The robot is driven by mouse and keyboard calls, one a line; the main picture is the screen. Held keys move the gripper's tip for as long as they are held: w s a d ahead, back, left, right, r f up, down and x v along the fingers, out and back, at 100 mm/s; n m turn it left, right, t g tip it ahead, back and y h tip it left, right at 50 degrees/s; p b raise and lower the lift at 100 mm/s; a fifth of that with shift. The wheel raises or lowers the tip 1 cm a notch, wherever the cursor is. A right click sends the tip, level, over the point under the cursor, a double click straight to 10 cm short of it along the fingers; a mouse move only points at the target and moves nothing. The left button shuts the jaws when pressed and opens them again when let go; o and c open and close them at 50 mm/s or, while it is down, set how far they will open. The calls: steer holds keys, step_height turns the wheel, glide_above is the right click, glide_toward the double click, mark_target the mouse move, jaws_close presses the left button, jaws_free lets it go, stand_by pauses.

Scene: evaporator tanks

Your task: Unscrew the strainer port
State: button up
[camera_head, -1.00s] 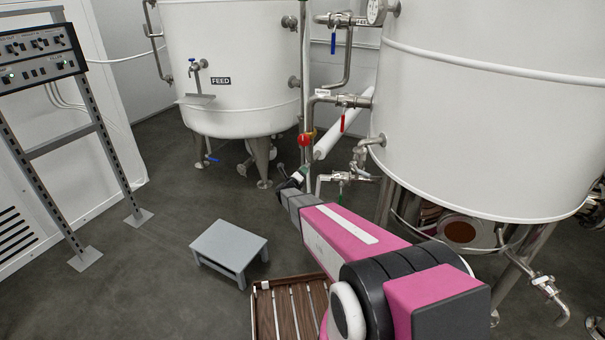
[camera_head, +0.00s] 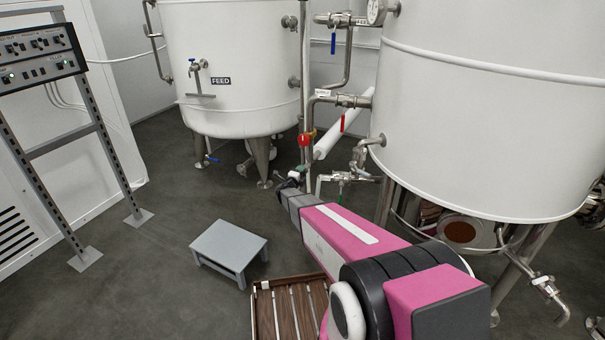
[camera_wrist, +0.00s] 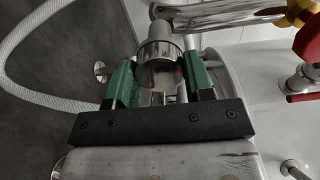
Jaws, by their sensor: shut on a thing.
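The strainer port (camera_wrist: 160,62) is a shiny metal cylinder with a rounded end, seen in the wrist view between the green fingers of my gripper (camera_wrist: 161,84). The fingers stand on both sides of it and are shut on it. A metal pipe (camera_wrist: 225,15) runs off to the upper right of it. In the head view my gripper (camera_head: 289,181) is small and low among the pipes between the two tanks. The port itself is hard to make out there.
The feed tank (camera_head: 235,70) stands behind and the large white tank (camera_head: 470,120) to the right. Red-handled valves (camera_head: 304,140) are close above the gripper. A white hose (camera_wrist: 25,85) curves at the left of the wrist view. A grey step stool (camera_head: 230,246) and wooden slatted crate (camera_head: 289,308) stand below.

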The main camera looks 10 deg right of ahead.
steer(key=shift+n, duration=0.8)
steer(key=n, duration=0.5)
steer(key=shift+n, duration=0.3)
steer(key=n, duration=0.4)
steer(key=shift+n, duration=0.4)
